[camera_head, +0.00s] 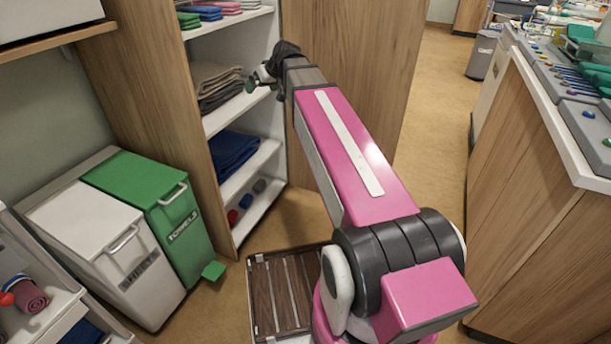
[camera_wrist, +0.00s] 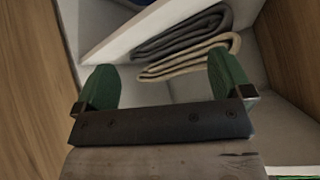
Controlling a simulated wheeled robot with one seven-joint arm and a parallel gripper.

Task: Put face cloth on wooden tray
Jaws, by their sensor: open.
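My gripper (camera_head: 259,79) is open at the cupboard's middle shelf, beside a stack of folded beige and dark grey cloths (camera_head: 216,84). In the wrist view its two green fingers (camera_wrist: 164,66) stand wide apart with nothing held between them. Beyond them lie a folded beige cloth (camera_wrist: 188,62) and a folded dark grey cloth (camera_wrist: 185,33). I cannot tell from the pictures which folded cloth is the face cloth. The wooden tray (camera_head: 284,291), dark and slatted with a light rim, is low beside my base. My arm hides its right side.
The cupboard also holds small coloured cloths (camera_head: 205,12) above and blue folded fabric (camera_head: 233,152) below. A green towels bin (camera_head: 150,195) and a white bin (camera_head: 95,240) stand left. A wood-sided counter (camera_head: 540,190) stands right. Floor shows between cupboard and counter.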

